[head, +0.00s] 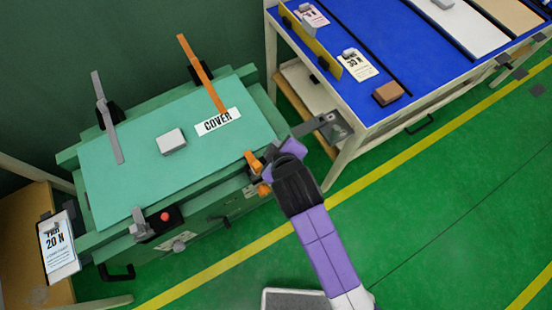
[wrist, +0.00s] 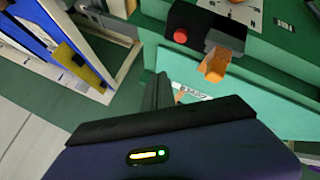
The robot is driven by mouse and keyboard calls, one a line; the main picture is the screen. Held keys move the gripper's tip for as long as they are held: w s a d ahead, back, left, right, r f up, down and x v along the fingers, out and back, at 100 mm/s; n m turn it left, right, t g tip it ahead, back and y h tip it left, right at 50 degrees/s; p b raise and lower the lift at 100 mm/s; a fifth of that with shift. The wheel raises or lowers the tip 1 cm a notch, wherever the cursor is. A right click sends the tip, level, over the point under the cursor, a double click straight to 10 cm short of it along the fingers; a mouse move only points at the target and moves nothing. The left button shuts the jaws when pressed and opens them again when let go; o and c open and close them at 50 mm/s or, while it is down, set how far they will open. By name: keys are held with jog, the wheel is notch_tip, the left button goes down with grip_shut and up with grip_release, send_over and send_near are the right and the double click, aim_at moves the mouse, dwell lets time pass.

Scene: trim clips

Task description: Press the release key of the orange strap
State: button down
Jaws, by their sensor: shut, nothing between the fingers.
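The orange strap (head: 203,75) rises at a tilt from the back of the green case, its lower end over the lid by the COVER label (head: 218,122). At the front right edge, an orange piece (head: 252,161) sits close to my gripper (head: 268,158); it also shows in the wrist view (wrist: 216,66). Beside it in the wrist view is a black block with a round red key (wrist: 180,35). In the head view my gripper and arm hide that key. My gripper (wrist: 160,84) is shut and empty, apart from the red key in the wrist view.
A grey strap (head: 107,117) stands at the left, with a grey catch and another red key (head: 165,216) at the front left. A white block (head: 171,141) lies on the lid. A blue-topped bench (head: 365,30) stands right; a tag (head: 58,246) stands left.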

notch_tip(320, 180, down, 4)
jog(key=b, duration=0.2)
jog(key=shift+r+b, duration=0.1)
jog(key=shift+b, duration=0.25)
jog(key=shift+f+b, duration=0.35)
jog(key=shift+f, duration=0.45)
jog(key=shift+f, duration=0.1)
dwell(0.9)
jog(key=shift+f, duration=0.3)
